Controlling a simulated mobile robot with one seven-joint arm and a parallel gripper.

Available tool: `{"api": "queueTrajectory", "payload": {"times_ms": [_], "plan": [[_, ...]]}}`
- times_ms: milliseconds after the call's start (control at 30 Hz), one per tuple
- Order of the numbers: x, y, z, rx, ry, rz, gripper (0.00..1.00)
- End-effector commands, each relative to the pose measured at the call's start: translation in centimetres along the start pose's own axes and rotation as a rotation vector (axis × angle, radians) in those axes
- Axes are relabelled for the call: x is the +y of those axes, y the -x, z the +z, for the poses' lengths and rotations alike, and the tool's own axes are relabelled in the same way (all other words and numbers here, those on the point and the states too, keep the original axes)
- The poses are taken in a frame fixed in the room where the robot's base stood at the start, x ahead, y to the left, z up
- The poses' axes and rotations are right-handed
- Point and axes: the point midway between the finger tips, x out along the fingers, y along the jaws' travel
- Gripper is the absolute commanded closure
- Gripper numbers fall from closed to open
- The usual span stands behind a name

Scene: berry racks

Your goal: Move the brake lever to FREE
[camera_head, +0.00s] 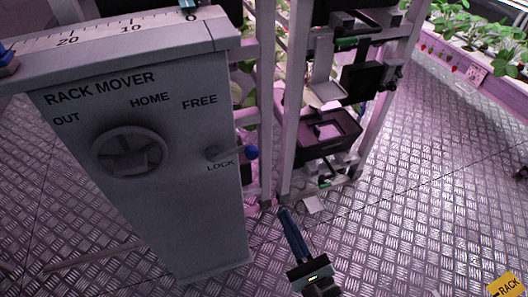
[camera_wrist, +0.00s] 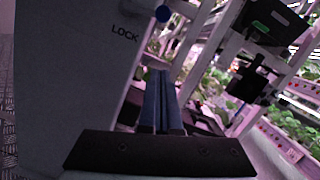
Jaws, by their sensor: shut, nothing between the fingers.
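The brake lever (camera_head: 222,154) is a short grey arm with a blue ball knob (camera_head: 251,153) on the right side of the grey RACK MOVER post (camera_head: 200,215). It points right, roughly level, just above the word LOCK; the word FREE is printed higher up. My gripper (camera_head: 286,211) is shut and empty, below and to the right of the knob, apart from it. In the wrist view the blue knob (camera_wrist: 162,13) is at the top edge, beyond the tips of my blue fingers (camera_wrist: 161,74). Most of the lever's arm is out of that view.
A round handwheel (camera_head: 129,152) sits on the post's face, left of the lever. A rack frame (camera_head: 292,100) with dark trays stands close behind and right of the knob. A yellow RACK sign (camera_head: 507,286) is at the lower right.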

Motion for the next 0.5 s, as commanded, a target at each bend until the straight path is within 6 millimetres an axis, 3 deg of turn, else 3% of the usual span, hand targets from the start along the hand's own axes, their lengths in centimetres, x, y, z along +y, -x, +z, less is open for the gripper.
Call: {"api": "queueTrajectory", "payload": {"times_ms": [333, 500], "plan": [[0.0, 0.0, -0.1, -0.001, -0.005, -0.002, 1.00], [0.0, -1.2, -0.1, -0.002, -0.004, -0.001, 1.00]]}}
